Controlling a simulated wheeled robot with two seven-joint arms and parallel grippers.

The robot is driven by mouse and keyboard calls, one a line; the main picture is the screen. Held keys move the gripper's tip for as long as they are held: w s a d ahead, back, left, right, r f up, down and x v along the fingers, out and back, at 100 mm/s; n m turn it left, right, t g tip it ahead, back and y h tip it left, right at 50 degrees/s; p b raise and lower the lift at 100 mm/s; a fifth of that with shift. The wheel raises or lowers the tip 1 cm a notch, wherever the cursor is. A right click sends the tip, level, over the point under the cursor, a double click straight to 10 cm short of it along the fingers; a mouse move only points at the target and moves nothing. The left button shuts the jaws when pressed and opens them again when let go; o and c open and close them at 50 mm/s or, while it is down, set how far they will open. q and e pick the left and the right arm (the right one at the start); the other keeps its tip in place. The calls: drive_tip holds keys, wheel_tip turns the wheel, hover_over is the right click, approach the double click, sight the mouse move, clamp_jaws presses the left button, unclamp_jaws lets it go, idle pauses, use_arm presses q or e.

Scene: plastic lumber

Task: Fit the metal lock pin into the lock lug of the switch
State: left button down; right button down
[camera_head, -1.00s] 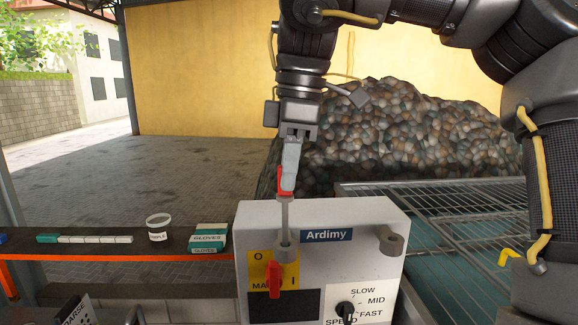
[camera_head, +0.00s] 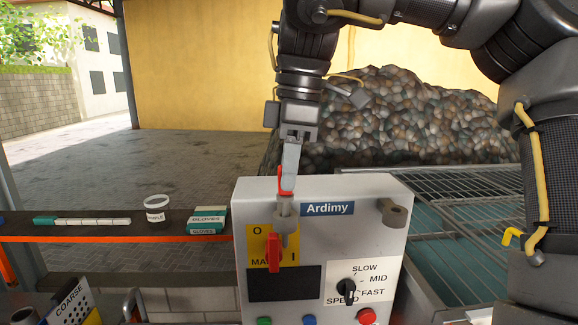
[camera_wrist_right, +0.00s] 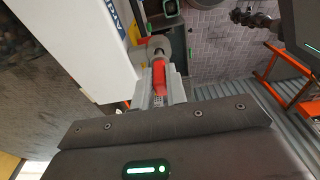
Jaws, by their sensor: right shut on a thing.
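The lock pin has a red grip (camera_head: 284,182) and a grey metal shank. My right gripper (camera_head: 288,172) is shut on the red grip, pointing down above the control box (camera_head: 392,240). The red grip also shows between the fingers in the wrist view (camera_wrist_right: 158,78). The grey lock lug (camera_head: 286,226) stands out from the box front just below the pin. The pin's lower end is at the lug, its shank mostly out of sight; I cannot tell if it is fully seated. The red switch handle (camera_head: 273,252) hangs upright at the lug's lower left. My left gripper is not in view.
A speed knob (camera_head: 348,287) and several push buttons sit lower on the box. A grey bracket (camera_head: 392,212) juts out at its upper right. A shelf on the left holds a white cup (camera_head: 157,208) and a gloves box (camera_head: 208,219). Metal grating (camera_head: 450,215) lies at right.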

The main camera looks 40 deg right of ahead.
drive_tip(key=shift+f+b, duration=0.75)
drive_tip(key=shift+f, duration=0.4)
drive_tip(key=c, duration=1.3)
unclamp_jaws()
drive_tip(key=r+p, duration=0.1)
drive_tip(key=r, duration=0.2)
drive_tip(key=r+p, duration=0.2)
drive_tip(key=r, duration=0.2)
drive_tip(key=d+r+p, duration=0.1)
drive_tip(key=r, duration=0.2)
drive_tip(key=shift+s+d+r+p, duration=0.1)
drive_tip(key=shift+s+r+p, duration=0.2)
drive_tip(key=shift+s+p, duration=0.05)
